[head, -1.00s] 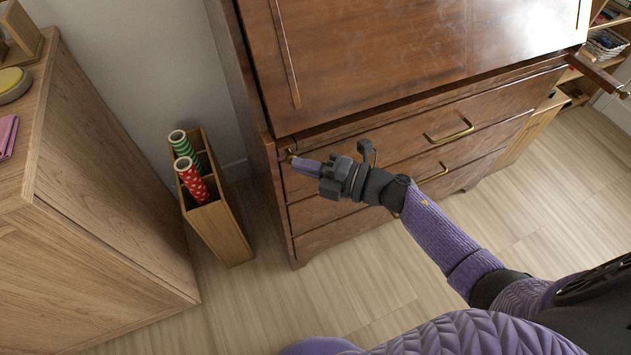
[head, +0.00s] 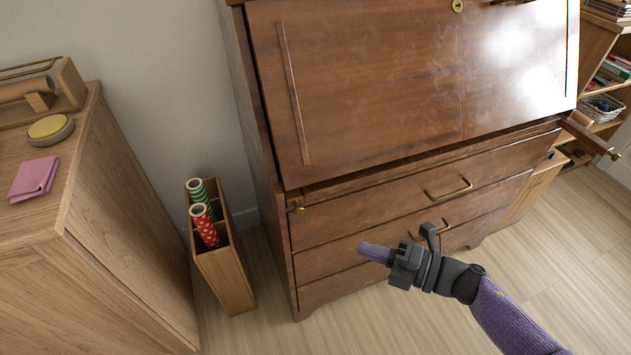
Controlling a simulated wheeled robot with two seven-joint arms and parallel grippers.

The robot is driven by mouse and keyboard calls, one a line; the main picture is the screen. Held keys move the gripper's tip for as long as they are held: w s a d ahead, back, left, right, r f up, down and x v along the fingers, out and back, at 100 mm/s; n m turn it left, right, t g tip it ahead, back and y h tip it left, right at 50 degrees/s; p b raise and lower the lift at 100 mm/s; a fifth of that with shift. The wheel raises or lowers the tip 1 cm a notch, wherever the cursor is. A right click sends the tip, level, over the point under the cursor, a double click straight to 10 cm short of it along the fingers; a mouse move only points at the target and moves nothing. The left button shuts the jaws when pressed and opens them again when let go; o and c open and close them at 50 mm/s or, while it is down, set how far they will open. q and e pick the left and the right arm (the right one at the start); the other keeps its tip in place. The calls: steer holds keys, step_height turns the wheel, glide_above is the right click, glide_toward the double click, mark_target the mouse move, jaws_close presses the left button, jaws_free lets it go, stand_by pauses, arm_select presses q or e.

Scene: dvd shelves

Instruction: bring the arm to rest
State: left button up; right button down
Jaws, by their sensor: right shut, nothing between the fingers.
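My right gripper (head: 374,253) shows at the lower right, with its arm coming in from the bottom right corner. It is shut and empty, pointing left, in front of the lower drawers of a dark wooden desk (head: 370,90). It looks apart from the desk front and covers part of a lower drawer and its handle. My left gripper is out of view.
A slim wooden holder (head: 226,280) with gift-wrap rolls (head: 204,225) stands on the floor left of the desk. A light wooden cabinet (head: 120,220) fills the left, bearing a pink cloth (head: 34,178) and a yellow round tin (head: 50,128). A pulled-out support bar (head: 590,137) juts from the desk's right.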

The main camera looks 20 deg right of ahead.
steer(key=s+d+f+m+g+h+p, duration=0.2)
steer(key=s+f+m+h+p, duration=0.1)
steer(key=s+f+m+h, duration=0.5)
steer(key=s+d+f+m+g+h+p, duration=0.1)
steer(key=s+d+f+m+h+p, duration=0.2)
steer(key=s+f+m, duration=0.5)
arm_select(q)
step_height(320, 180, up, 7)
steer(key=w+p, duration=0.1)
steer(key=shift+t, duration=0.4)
arm_select(e)
steer(key=s+a+f+m+g+h, duration=0.1)
steer(key=s+a+f+m+g, duration=0.1)
steer(key=s, duration=0.8)
steer(key=s+a+f+m+g+h, duration=0.1)
steer(key=s+f+m+g, duration=0.3)
steer(key=s, duration=0.7)
steer(key=a+m+g, duration=0.1)
steer(key=m+g, duration=0.1)
steer(key=g, duration=0.1)
steer(key=shift+s+f+h, duration=0.15)
steer(key=shift+f+h, duration=0.15)
steer(key=shift+f, duration=0.1)
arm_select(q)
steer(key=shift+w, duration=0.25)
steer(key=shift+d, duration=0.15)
